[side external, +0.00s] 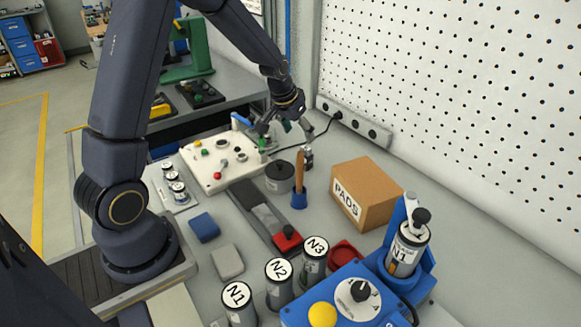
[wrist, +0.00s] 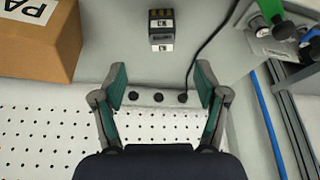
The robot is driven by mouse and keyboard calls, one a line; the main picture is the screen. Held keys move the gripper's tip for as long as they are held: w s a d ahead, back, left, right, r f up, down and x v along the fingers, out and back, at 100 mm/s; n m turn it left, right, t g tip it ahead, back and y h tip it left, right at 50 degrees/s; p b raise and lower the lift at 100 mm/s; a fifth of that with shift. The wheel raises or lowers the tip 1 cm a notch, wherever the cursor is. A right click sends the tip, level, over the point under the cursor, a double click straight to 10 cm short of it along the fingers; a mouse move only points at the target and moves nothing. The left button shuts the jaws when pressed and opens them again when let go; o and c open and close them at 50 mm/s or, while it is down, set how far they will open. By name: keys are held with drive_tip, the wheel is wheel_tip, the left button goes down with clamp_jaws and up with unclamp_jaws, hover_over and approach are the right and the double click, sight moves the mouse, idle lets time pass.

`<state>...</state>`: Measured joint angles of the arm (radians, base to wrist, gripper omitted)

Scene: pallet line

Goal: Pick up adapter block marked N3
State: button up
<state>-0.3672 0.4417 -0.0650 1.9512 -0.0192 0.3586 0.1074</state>
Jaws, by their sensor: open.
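A dark cylinder with a white top marked N3 (side external: 314,262) stands upright in the front of the side view. Two similar cylinders, marked N2 (side external: 279,290) and N1 (side external: 240,308), stand to its left. My gripper (side external: 287,132) is at the far end of the bench, well away from the N3 cylinder. The wrist view shows my gripper (wrist: 162,86) open and empty, with its fingers wide apart. The N3 cylinder is not in the wrist view.
A cardboard box (side external: 368,192) marked PADS stands right of centre. Another N1 cylinder (side external: 407,254) sits in a blue fixture (side external: 350,290) at the front right. A small dark block (wrist: 161,30) and a power strip (wrist: 158,98) lie near my gripper. The pegboard (side external: 455,80) bounds the back.

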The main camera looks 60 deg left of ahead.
sight(307, 155)
drive_tip(key=x, duration=1.2)
drive_tip(key=shift+w+a, duration=0.2)
drive_tip(key=shift+w, duration=0.1)
drive_tip(key=c, duration=1.3)
drive_tip(key=shift+r, duration=0.2)
